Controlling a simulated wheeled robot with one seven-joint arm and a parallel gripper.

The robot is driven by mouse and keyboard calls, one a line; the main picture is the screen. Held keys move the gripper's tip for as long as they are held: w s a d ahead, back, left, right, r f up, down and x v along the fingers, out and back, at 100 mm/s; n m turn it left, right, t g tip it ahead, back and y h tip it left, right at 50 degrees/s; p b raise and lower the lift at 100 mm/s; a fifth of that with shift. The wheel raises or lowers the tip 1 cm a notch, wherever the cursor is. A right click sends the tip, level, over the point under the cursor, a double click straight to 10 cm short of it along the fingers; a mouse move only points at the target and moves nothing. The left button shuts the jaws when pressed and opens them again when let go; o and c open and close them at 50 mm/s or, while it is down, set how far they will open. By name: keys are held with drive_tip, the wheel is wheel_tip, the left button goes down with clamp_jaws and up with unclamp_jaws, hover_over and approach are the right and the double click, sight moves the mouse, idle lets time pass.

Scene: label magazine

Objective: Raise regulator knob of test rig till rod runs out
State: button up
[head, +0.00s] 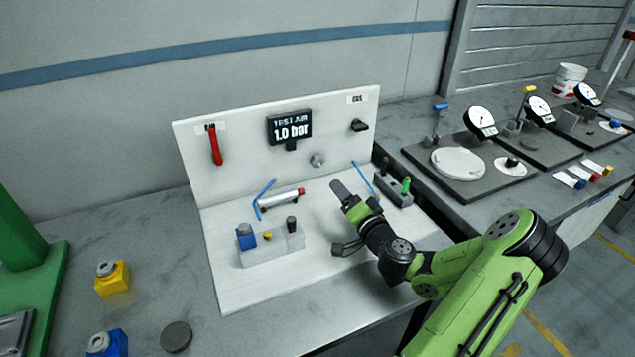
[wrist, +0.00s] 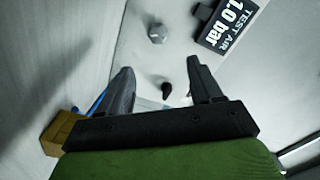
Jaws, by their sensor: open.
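The test rig (head: 235,270) is a white base and upright panel; its display (head: 290,127) reads TEST AIR 1.0 bar. A small grey round knob (head: 317,160) on the panel, below right of the display, looks like the regulator knob. It also shows as a grey knob (wrist: 157,33) in the wrist view, beyond my fingertips. A pale cylinder (head: 282,199) with a red end lies on the base; no run-out rod can be made out. My gripper (head: 343,220) is open and empty, above the base and apart from the knob. Its fingers (wrist: 160,70) are spread in the wrist view.
A red lever (head: 215,146) and a black handle (head: 360,125) sit on the panel. Blue tubes flank the cylinder. A clear block (head: 270,248) holding small parts stands in front. A green-topped fitting (head: 405,187) is right of my gripper. Gauge stands fill the right bench.

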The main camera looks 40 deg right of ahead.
sight(318, 164)
drive_tip(key=shift+s+a+f+n+b, duration=0.2)
drive_tip(key=shift+s+f+n, duration=0.1)
drive_tip(key=shift+s, duration=0.15)
drive_tip(key=shift+s+a+f+n+b, duration=0.1)
drive_tip(key=shift+s+f+n+b, duration=0.15)
drive_tip(key=shift+s, duration=0.15)
drive_tip(key=shift+s+a+r, duration=0.1)
drive_tip(key=shift+s+r, duration=0.05)
drive_tip(key=p+x, duration=1)
drive_tip(key=x, duration=0.5)
drive_tip(key=shift+r, duration=0.2)
drive_tip(key=shift+w+f, duration=0.1)
drive_tip(key=shift+w, duration=0.25)
drive_tip(key=shift+c, duration=0.3)
